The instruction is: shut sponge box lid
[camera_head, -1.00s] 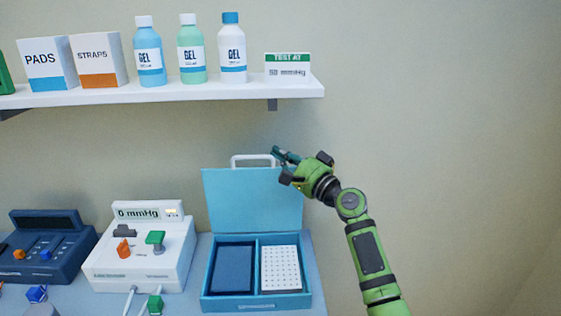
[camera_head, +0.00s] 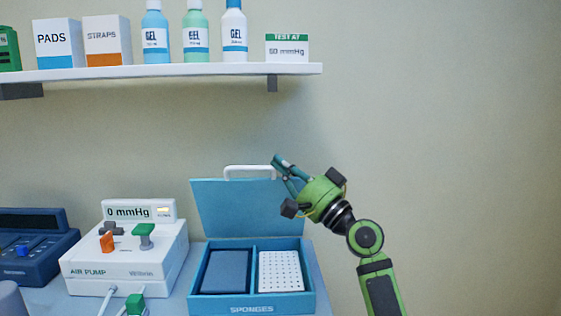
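The blue sponge box (camera_head: 252,308) stands on the table with its lid (camera_head: 236,208) raised, leaning back at the rear. A white handle (camera_head: 249,172) sits on the lid's top edge. Inside are a dark blue sponge (camera_head: 227,272) on the left and a white dotted one (camera_head: 280,271) on the right. My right gripper (camera_head: 282,166) is at the lid's upper right, its fingers by the right end of the handle. Whether it touches the lid, and how far its fingers are parted, is unclear. My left gripper is not in view.
A white air pump (camera_head: 130,262) reading 0 mmHg stands left of the box, with a dark blue device (camera_head: 35,250) further left. A white shelf (camera_head: 180,71) with boxes, gel bottles and a sign hangs above. The wall on the right is clear.

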